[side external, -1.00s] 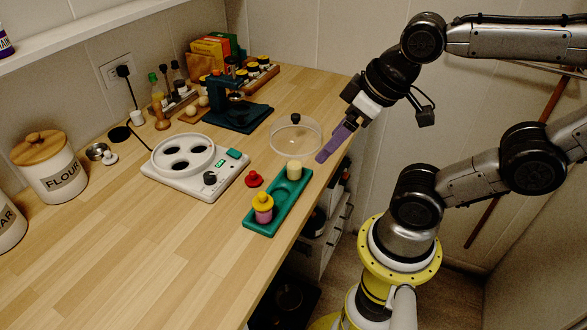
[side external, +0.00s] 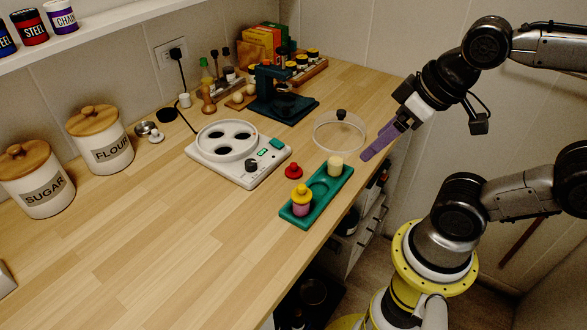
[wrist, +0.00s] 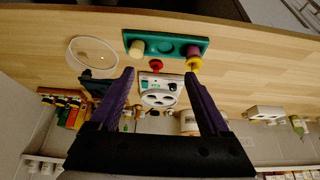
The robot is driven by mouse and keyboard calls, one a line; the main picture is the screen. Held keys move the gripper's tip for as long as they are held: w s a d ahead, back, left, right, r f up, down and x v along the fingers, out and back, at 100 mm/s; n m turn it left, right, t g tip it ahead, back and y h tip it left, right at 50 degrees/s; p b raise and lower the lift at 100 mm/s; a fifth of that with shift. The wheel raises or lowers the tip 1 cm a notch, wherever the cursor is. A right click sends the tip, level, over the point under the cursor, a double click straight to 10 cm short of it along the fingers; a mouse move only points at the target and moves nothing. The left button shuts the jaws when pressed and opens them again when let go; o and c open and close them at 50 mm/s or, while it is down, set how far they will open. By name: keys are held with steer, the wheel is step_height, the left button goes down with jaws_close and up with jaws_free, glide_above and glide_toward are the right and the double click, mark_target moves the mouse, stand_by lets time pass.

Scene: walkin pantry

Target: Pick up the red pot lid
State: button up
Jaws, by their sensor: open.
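The red pot lid (side external: 293,171) is a small round lid with a knob, lying on the wooden counter between the white appliance and the green tray. It also shows in the wrist view (wrist: 155,65), near the middle between my fingers. My gripper (side external: 368,155) has purple fingers and hangs over the counter's right edge, beyond the tray and apart from the lid. In the wrist view the fingers (wrist: 159,72) are spread wide with nothing between them.
The green tray (side external: 322,189) holds a cream pot (side external: 335,166) and a purple pot with a yellow lid (side external: 302,200). A white appliance (side external: 205,155) with round wells stands left of the lid. A clear dome (side external: 340,138) stands behind. The front counter is clear.

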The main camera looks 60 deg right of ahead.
steer(key=shift+c, duration=0.5)
steer(key=w+r+m+g, duration=0.1)
steer(key=w+r+m, duration=0.4)
steer(key=m, duration=0.5)
steer(key=m+g, duration=0.5)
steer(key=m, duration=0.2)
glide_above(294, 164)
steer(key=f, duration=1.4)
steer(key=shift+w+a+f, duration=0.15)
steer(key=shift+a+f, duration=0.05)
steer(key=shift+a, duration=0.05)
steer(key=shift+d+f, duration=0.15)
steer(key=shift+f, duration=1.3)
steer(key=shift+d+f, duration=0.1)
steer(key=shift+f, duration=1.35)
